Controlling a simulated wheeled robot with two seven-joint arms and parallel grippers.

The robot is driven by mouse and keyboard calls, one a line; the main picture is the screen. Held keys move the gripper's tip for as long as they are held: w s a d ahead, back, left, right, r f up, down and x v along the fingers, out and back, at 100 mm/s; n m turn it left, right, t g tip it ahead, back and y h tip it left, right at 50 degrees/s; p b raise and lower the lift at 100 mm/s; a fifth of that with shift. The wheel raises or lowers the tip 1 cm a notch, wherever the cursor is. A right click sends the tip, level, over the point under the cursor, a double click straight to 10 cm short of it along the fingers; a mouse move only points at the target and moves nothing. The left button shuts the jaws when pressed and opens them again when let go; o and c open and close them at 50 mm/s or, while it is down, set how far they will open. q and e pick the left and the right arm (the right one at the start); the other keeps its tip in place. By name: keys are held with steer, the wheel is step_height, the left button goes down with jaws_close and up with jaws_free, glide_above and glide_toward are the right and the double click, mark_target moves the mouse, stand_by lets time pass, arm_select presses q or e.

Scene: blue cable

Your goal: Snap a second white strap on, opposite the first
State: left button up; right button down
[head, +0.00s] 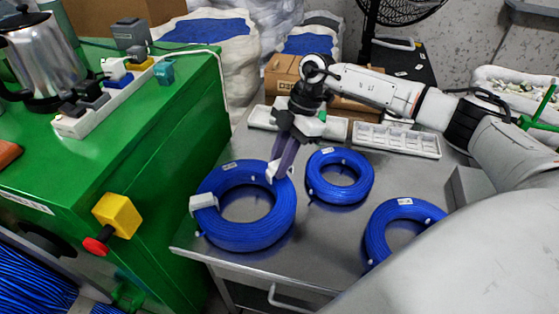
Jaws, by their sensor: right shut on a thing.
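A large blue cable coil (230,235) lies flat on the grey metal table. One white strap (203,202) sits around the left side of its ring. My right gripper (279,168) points down at the coil's upper right edge. It is shut on a second white strap (271,171), which is at the ring there; I cannot tell whether it is seated around the cable. The fingers partly hide this strap. My left gripper is not in view.
Two smaller blue coils, one in the middle (340,190) and one at the right (378,236), lie on the table (310,245). White trays (396,140) stand along its back edge. A green bench (150,150) with an emergency stop button (97,245) borders the left.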

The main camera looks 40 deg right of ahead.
steer(key=shift+f, duration=0.65)
steer(key=shift+f, duration=0.15)
stand_by(0.4)
steer(key=shift+r+p, duration=0.6)
steer(key=shift+p, duration=0.1)
stand_by(0.3)
steer(key=shift+r+p, duration=0.5)
steer(key=shift+p, duration=0.3)
steer(key=shift+f, duration=0.4)
steer(key=shift+f+b, duration=0.3)
steer(key=shift+f, duration=0.25)
